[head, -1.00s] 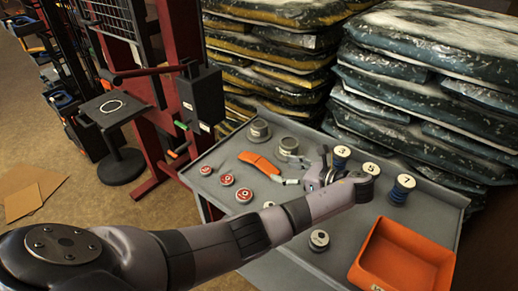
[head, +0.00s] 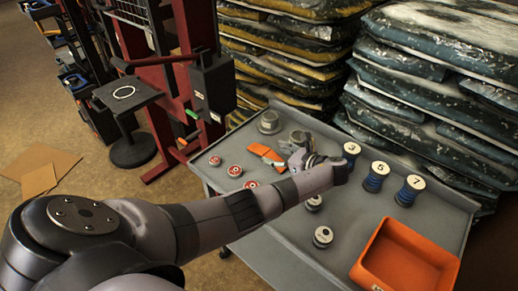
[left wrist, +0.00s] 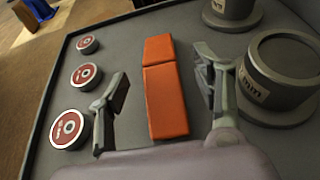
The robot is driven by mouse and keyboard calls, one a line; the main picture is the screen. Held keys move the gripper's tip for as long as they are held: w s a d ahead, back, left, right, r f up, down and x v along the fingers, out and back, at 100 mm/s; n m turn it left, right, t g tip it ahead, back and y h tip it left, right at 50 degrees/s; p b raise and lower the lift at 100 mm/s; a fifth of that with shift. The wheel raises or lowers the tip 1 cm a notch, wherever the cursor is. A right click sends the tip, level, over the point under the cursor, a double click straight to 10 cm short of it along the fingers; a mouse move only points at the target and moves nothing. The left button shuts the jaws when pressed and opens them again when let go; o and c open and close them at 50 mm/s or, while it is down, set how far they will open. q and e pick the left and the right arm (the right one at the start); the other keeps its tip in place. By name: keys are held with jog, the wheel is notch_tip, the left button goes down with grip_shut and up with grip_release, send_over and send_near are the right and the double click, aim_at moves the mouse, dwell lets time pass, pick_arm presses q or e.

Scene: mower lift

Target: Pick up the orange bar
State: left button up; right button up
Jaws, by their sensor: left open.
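The orange bar (left wrist: 165,95) lies flat on the grey table in the left wrist view, with a thin seam across its upper part. In the head view the orange bar (head: 262,155) is partly hidden by my left gripper (head: 272,160). In the left wrist view my left gripper (left wrist: 160,95) is open, with one finger on each side of the bar. A gap shows between the bar and each finger. Whether the fingertips are down at the bar's height, I cannot tell. My right gripper is not in view.
Red-topped discs (left wrist: 70,128) lie left of the bar; grey round weights (left wrist: 278,75) stand close on its right. Blue numbered spools (head: 376,176) and an orange bin (head: 405,258) are on the table (head: 285,237). Stacked bags (head: 440,75) rise behind it.

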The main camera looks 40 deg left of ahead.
aim_at(265, 151)
pick_arm(q)
jog(key=x, duration=0.5)
jog(key=shift+a+r, duration=0.15)
jog(key=shift+r, duration=0.05)
jog(key=shift+c, duration=0.5)
grip_shut()
jog(key=shift+r, duration=0.1)
